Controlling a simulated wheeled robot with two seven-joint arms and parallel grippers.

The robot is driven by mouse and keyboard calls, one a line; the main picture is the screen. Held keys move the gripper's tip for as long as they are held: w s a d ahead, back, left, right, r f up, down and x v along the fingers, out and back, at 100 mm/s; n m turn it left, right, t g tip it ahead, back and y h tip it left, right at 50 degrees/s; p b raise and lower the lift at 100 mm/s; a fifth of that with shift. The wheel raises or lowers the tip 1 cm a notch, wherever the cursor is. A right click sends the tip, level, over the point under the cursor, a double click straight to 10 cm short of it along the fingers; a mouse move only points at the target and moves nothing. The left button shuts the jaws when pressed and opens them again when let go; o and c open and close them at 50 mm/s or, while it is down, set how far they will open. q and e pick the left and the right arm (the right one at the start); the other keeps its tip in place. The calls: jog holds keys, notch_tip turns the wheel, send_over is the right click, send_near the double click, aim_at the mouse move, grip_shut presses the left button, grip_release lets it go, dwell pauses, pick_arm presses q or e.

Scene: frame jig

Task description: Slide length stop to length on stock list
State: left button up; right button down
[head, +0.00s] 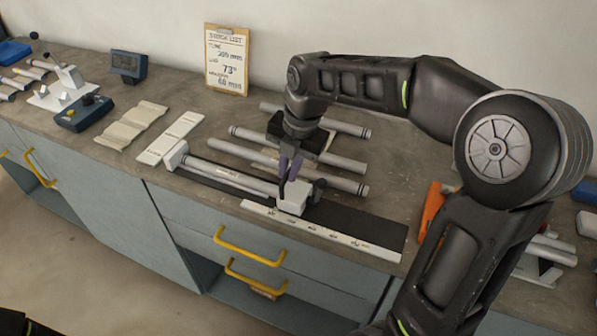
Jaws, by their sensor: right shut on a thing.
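The white length stop (290,199) sits on the dark jig rail (355,217), at the right end of a silver tube (230,179). My right gripper (289,178) reaches down from above and is shut on the top of the stop. A white scale strip (320,230) with dark marks runs along the rail's front edge; its numbers are too small to read. The stock list (227,60) is a clipboard against the wall. Its tube line seems to read 200 mm, with 73° and 68 mm below. My left gripper is not in view.
A white fixed block (175,155) stands at the rail's left end. An orange item (432,209) lies to the right. The rail right of the stop is clear.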

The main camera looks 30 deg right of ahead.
aim_at(293, 191)
jog(key=shift+w+a, duration=0.2)
jog(key=shift+w, duration=0.1)
jog(key=c, duration=1.5)
grip_release()
jog(key=shift+s, duration=0.1)
notch_tip(293, 191, up, 8)
jog(key=s+d, duration=0.1)
jog(key=shift+f+b, duration=0.15)
jog(key=shift+b, duration=0.3)
jog(key=shift+s, duration=0.1)
